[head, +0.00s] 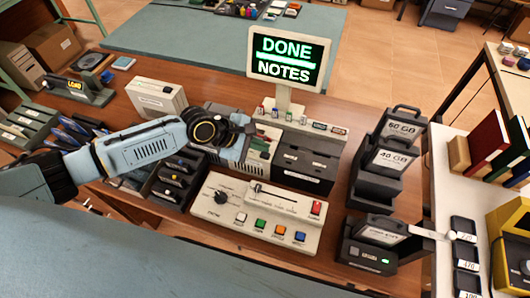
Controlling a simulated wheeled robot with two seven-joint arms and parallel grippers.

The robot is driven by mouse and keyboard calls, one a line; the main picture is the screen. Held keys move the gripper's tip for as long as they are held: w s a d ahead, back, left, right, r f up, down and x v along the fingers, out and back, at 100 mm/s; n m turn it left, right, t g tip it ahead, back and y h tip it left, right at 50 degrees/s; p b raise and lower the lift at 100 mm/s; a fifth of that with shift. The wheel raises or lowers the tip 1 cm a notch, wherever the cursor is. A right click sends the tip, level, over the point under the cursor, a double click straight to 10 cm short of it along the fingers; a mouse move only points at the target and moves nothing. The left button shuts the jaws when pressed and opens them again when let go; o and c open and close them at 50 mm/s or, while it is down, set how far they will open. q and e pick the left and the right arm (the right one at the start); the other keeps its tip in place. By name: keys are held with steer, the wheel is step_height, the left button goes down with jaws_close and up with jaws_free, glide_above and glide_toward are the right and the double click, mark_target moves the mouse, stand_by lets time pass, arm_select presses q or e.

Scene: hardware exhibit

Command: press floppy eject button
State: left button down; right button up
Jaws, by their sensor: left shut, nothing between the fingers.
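My left arm reaches in from the left across the wooden bench. I cannot make out a floppy eject button; the wrist and gripper cover the part left of the dark front. My right gripper is not in view.
A monitor (288,60) above the unit reads "DONE NOTES". A control panel (258,214) with a knob, slider and coloured buttons lies in front. Dark drive units (388,170) marked 60 GB and 40 GB stand right. A beige box (156,98) stands behind my arm.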

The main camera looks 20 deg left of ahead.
mark_target(261, 155)
arm_select(q)
steer(key=shift+f, duration=0.1)
stand_by(0.3)
steer(key=shift+f, duration=0.25)
steer(key=shift+f, duration=0.45)
stand_by(0.6)
steer(key=shift+r+p, duration=0.85)
steer(key=shift+p, duration=0.35)
step_height(261, 155, up, 5)
steer(key=p, duration=0.6)
